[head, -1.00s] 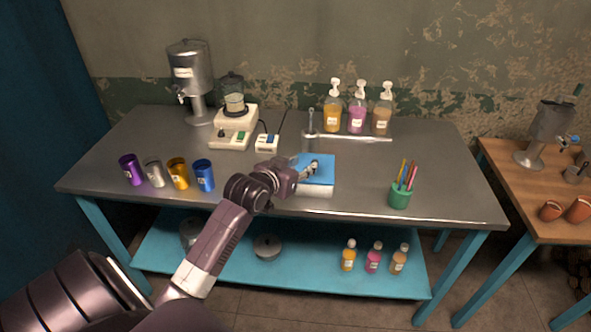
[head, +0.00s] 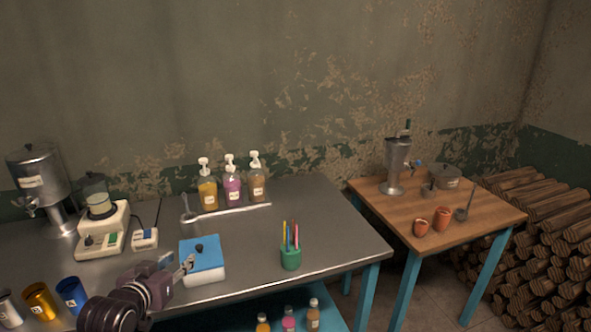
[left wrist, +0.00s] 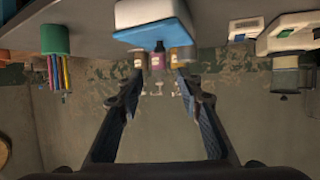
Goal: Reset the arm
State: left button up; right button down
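My left gripper (head: 184,268) comes in from the lower left in the head view, beside the left side of a white box with a blue lid (head: 207,254). In the left wrist view its two fingers (left wrist: 157,80) are spread apart with nothing between them. That view is upside down, and the blue-lidded box (left wrist: 152,30) shows near its top. I cannot tell whether the gripper touches the box. My right gripper is not in view.
The metal table (head: 330,220) holds a green pen cup (head: 291,258), several pump bottles (head: 232,188), a blender-like device (head: 103,225), a dispenser (head: 40,180) and metal cups (head: 40,300). A wooden side table (head: 462,207) and stacked logs (head: 525,260) stand at right.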

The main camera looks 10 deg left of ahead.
pick_arm(q)
jog(key=s+d+f+m+g+h, duration=0.15)
jog(key=s+d+f+g, duration=0.25)
jog(key=s+d+f, duration=0.65)
jog(key=s+d+f+m+g, duration=0.1)
jog(key=s+d+f+g, duration=0.3)
jog(key=s, duration=0.6)
jog(key=s+d+f+m+g, duration=0.1)
jog(key=s+d+f+g, duration=0.1)
jog(key=s+d+f, duration=0.5)
jog(key=s+f+g, duration=0.1)
jog(key=s+f, duration=0.1)
jog(key=f, duration=0.9)
jog(key=s+f, duration=0.2)
jog(key=f, duration=1)
jog(key=s+a+f, duration=0.2)
jog(key=s+f, duration=0.6)
jog(key=s+a+f+g, duration=0.1)
jog(key=s+f, duration=0.7)
jog(key=s, duration=0.1)
jog(key=shift+s+a+m, duration=0.15)
jog(key=shift+a+m, duration=0.2)
jog(key=shift+a, duration=0.05)
jog(key=shift+h, duration=0.25)
